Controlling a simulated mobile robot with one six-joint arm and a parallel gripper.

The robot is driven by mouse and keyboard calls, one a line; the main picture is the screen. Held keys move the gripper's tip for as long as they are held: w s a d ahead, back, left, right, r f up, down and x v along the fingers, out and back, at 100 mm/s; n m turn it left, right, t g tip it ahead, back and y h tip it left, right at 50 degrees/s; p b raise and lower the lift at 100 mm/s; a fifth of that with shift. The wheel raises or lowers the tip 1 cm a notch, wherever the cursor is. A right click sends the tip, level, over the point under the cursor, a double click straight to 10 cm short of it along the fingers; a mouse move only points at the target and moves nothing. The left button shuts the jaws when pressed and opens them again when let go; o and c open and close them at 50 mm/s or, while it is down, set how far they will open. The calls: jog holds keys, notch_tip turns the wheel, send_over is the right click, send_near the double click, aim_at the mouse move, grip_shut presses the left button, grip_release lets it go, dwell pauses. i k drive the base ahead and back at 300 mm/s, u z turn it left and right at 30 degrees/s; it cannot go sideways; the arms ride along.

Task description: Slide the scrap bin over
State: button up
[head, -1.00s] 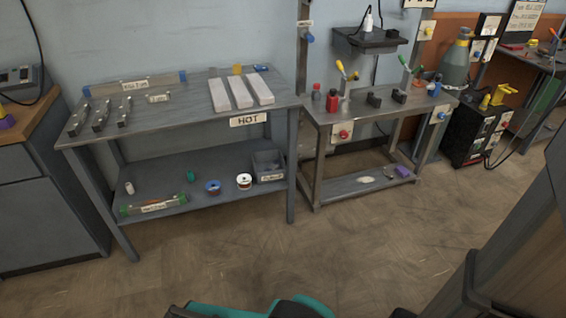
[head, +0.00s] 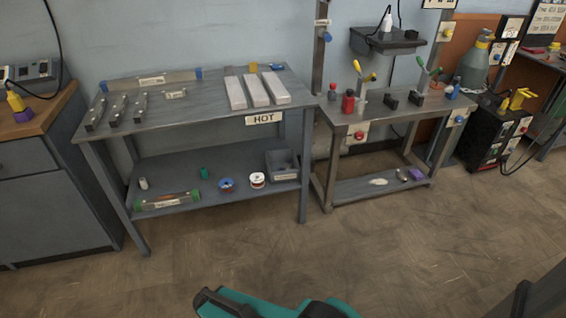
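A small grey open-topped bin (head: 283,166) with a pale label stands at the right end of the lower shelf of the grey table; it looks like the scrap bin, but its label is too small to read. The upper table top partly overhangs it. My gripper is not in view; only a teal and black part that seems to be my arm shows at the bottom edge, well away from the bin.
The lower shelf (head: 180,165) also holds spools, a green item, a small pale cylinder and a long green-ended piece. Pale bars (head: 256,90) lie above by a HOT sign (head: 264,119). A table leg (head: 305,170) stands beside the bin. The floor in front is clear.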

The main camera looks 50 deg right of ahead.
aim_at(275, 160)
jog(key=u, duration=0.05)
jog(key=i, duration=1)
jog(key=z, duration=0.05)
